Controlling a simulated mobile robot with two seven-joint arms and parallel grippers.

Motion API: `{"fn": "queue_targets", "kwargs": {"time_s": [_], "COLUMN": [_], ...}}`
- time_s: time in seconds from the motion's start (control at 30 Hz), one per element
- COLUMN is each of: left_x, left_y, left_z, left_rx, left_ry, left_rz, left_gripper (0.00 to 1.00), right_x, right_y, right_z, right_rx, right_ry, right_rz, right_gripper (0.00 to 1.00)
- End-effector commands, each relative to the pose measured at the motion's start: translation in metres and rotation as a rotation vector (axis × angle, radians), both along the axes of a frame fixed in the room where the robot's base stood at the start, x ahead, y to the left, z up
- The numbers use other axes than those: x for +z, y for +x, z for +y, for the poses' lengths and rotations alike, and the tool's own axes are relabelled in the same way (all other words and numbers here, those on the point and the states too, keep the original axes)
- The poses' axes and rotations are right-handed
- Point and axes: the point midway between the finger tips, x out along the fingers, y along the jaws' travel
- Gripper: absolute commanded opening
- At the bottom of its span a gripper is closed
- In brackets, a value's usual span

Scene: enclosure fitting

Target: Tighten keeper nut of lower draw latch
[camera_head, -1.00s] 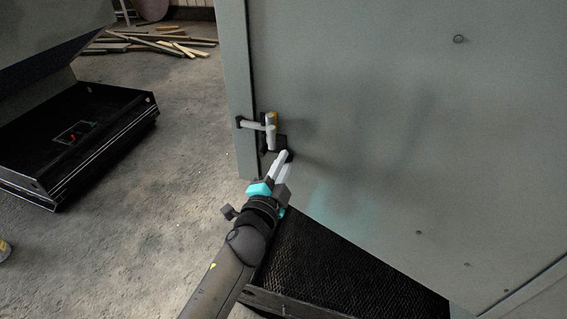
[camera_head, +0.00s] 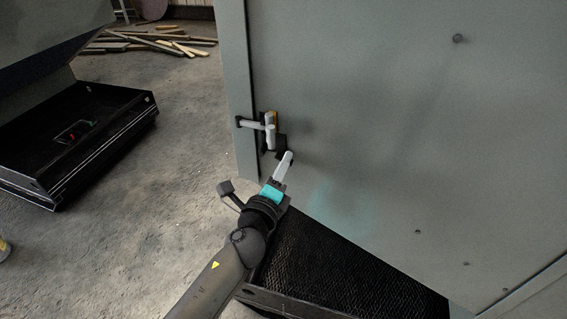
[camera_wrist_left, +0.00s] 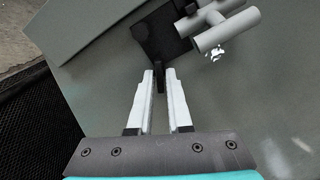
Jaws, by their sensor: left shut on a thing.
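The lower draw latch (camera_head: 271,131) is on the left edge of the grey enclosure panel (camera_head: 380,130). It has a light grey T-shaped handle, an orange part and a black base; in the left wrist view its grey handle (camera_wrist_left: 228,30) and black base plate (camera_wrist_left: 158,36) are at the top. My left gripper (camera_head: 288,158) reaches up from below to just under the latch. In the left wrist view its pale fingers are closed around a small dark piece, seemingly the keeper nut (camera_wrist_left: 160,79), just below the black plate.
A dark mesh-topped platform (camera_head: 335,270) lies below the panel. A black open box (camera_head: 120,105) stands on the concrete floor at the left, with loose planks (camera_head: 150,40) behind it. The floor between box and panel is clear.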

Motion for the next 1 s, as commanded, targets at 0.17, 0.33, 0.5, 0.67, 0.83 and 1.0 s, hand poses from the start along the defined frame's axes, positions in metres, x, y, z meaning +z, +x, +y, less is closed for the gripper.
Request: {"fn": "queue_targets", "kwargs": {"time_s": [0.17, 0.33, 0.5, 0.67, 0.83, 1.0], "left_x": [-0.001, -0.001, -0.001, -0.001, -0.001, -0.001], "left_y": [0.000, 0.000, 0.001, 0.001, 0.001, 0.001], "left_z": [0.001, 0.001, 0.002, 0.002, 0.002, 0.003], "left_rx": [0.001, 0.000, 0.000, 0.000, -0.001, 0.000], "left_ry": [0.161, 0.316, 0.469, 0.614, 0.760, 0.889], "left_rz": [-0.051, -0.100, -0.152, -0.197, -0.247, -0.287], "left_gripper": [0.00, 0.00, 0.00, 0.00, 0.00, 0.00], "right_x": [0.003, 0.005, 0.009, 0.013, 0.017, 0.022], "right_y": [0.000, 0.000, 0.000, 0.000, 0.000, 0.000], "right_z": [0.000, 0.000, 0.000, 0.001, 0.001, 0.001], "right_rx": [0.000, 0.000, 0.000, 0.000, 0.000, 0.001], "right_ry": [0.000, 0.000, 0.001, 0.001, 0.001, 0.001], "right_rz": [0.000, 0.000, 0.000, 0.000, 0.000, 0.000], "right_gripper": [0.00, 0.00, 0.00, 0.00, 0.00, 0.00]}}
